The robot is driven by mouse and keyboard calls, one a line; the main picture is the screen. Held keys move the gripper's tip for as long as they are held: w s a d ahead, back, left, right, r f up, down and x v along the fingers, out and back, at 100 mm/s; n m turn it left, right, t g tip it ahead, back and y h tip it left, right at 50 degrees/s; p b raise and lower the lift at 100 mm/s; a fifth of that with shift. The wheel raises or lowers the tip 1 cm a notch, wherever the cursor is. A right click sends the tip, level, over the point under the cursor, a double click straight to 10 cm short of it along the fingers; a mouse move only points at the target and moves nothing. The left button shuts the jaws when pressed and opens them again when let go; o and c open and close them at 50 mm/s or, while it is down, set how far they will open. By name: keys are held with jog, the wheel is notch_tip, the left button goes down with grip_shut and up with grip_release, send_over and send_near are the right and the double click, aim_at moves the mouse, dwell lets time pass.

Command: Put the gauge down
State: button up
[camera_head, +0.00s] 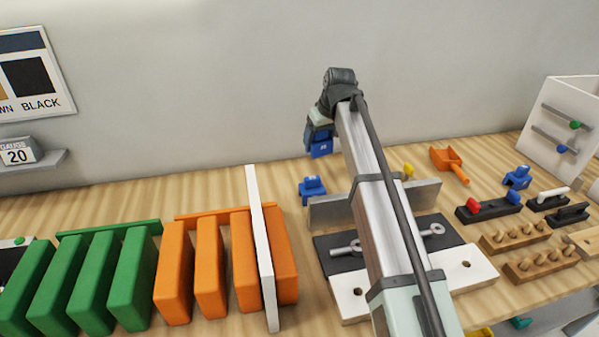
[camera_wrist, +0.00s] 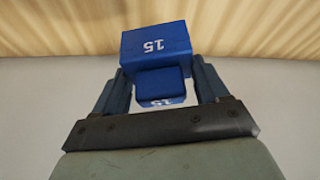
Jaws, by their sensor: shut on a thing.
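A blue gauge block (camera_wrist: 158,45) marked 15 is gripped between the two fingers of my gripper (camera_wrist: 158,72) in the wrist view. In the head view the same gauge (camera_head: 321,150) hangs below my gripper (camera_head: 319,134), seen against the wall near the bench's back edge. It appears raised above the bench, though the exact gap is hard to tell. My arm hides part of the bench behind and beneath it.
A similar blue block (camera_head: 312,190) stands on the bench (camera_head: 220,197) just below, and another (camera_head: 518,178) at the right. A grey metal fence (camera_head: 330,210), a white upright panel (camera_head: 262,250), orange blocks (camera_head: 210,268) and green blocks (camera_head: 132,265) stand nearby.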

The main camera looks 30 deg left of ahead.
jog(key=a+n, duration=0.1)
jog(key=a, duration=0.7)
jog(key=shift+g, duration=0.3)
jog(key=shift+s+a+f, duration=0.1)
jog(key=shift+s+f, duration=0.1)
jog(key=shift+f, duration=2.35)
jog(key=shift+s+f, duration=0.15)
jog(key=shift+f, duration=2.35)
jog(key=shift+f, duration=0.2)
jog(key=o, duration=1.1)
jog(key=shift+r, duration=0.1)
jog(key=v, duration=1.2)
jog(key=shift+r, duration=0.1)
